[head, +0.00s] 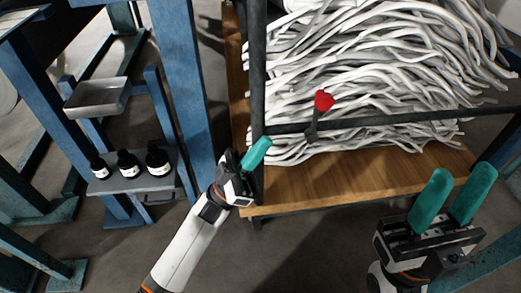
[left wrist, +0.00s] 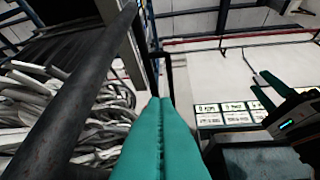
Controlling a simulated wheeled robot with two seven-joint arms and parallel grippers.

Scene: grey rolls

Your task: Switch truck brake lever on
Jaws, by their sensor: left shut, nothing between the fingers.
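The brake lever is a short black arm with a red knob (head: 323,101). It is mounted on the black cross bar of the truck (head: 390,121) and points up, tilted slightly right. My left gripper (head: 257,152) is shut and empty beside the truck's black corner post, left of and below the lever, and apart from it. In the left wrist view its teal fingers (left wrist: 160,105) are pressed together; I cannot make out the lever there. My right gripper (head: 462,180) is open and empty at the lower right, in front of the truck's wooden deck.
Long grey-white rolls (head: 370,60) fill the truck behind the bar. Its wooden deck (head: 350,178) sticks out in front. A blue rack (head: 180,80) stands left, with a grey tray (head: 97,97) and black bottles (head: 128,163). The floor between the arms is clear.

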